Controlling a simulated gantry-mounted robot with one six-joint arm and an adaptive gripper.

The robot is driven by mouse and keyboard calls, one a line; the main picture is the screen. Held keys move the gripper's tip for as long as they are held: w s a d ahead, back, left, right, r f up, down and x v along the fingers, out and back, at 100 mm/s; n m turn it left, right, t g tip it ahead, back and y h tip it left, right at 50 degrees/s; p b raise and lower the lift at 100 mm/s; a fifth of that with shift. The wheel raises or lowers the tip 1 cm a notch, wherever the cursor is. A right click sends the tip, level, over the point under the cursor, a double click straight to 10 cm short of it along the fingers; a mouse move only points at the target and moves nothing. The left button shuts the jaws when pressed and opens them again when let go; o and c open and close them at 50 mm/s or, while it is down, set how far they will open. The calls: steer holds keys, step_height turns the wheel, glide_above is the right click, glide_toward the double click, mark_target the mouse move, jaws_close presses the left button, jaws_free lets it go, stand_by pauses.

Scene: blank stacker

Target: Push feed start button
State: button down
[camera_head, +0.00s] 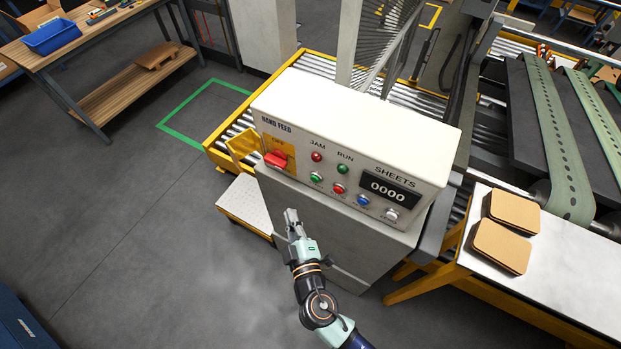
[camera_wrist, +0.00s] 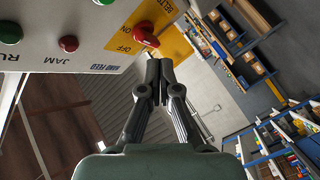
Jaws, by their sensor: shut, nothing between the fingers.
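The white control panel (camera_head: 350,125), labelled HAND FEED, has a lower row of push buttons. The green button (camera_head: 316,177) is leftmost in that row, right of the red rotary switch (camera_head: 276,159); its small label is unreadable. A red button (camera_head: 339,188) and a blue button (camera_head: 363,200) follow to its right. My gripper (camera_head: 291,214) is shut and empty, in front of and below the panel, apart from the green button. In the wrist view my fingertips (camera_wrist: 155,68) are together below the red switch (camera_wrist: 146,33); a green button (camera_wrist: 98,2) is cut off at the top edge.
A red JAM lamp (camera_head: 317,156) and green RUN lamp (camera_head: 343,168) sit above the buttons. The SHEETS display (camera_head: 389,190) reads 0000. A small side platform (camera_head: 249,207) stands left of the panel. Brown blanks (camera_head: 502,246) lie on the right table. Floor at left is open.

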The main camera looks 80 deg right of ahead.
mark_target(315, 179)
steer(key=s+d+p, duration=0.2)
steer(key=d+p, duration=0.1)
steer(key=d, duration=0.5)
steer(key=shift+d, duration=0.3)
steer(key=shift+s+d, duration=0.1)
steer(key=shift+s, duration=0.05)
stand_by(1.2)
steer(key=shift+d, duration=0.3)
